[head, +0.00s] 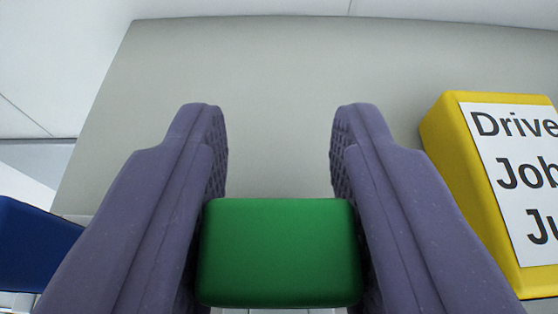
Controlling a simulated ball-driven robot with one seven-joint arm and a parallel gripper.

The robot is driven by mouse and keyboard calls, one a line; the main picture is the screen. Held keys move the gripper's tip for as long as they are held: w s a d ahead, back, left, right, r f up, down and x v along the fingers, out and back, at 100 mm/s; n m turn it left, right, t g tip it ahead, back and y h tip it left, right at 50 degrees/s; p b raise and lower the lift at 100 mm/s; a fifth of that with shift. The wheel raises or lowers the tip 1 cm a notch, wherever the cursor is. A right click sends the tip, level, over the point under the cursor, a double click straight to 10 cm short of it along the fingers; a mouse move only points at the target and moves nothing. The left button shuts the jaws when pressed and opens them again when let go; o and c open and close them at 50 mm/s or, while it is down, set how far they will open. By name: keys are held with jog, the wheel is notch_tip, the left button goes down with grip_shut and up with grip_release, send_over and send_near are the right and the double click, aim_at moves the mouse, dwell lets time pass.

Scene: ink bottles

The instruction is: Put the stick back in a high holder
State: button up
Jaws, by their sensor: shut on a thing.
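My gripper (280,115) has two purple-grey fingers with textured inner pads. It is shut on a green rounded block (279,252), held between the fingers below their tips at the bottom middle of the head view. The block shows a smooth, flat face; it may be one end of the stick, but the rest of its length is hidden, so I cannot tell. No high holder can be made out for certain.
A yellow box (440,140) with a white label of black printed words stands right of my gripper. A dark blue thing (30,245) is cut off at the left edge. The grey surface (270,60) beyond the fingertips is bare.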

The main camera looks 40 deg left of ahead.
jog(key=o, duration=1.6)
jog(key=shift+r, duration=0.1)
notch_tip(320, 180, up, 8)
jog(key=p, duration=0.6)
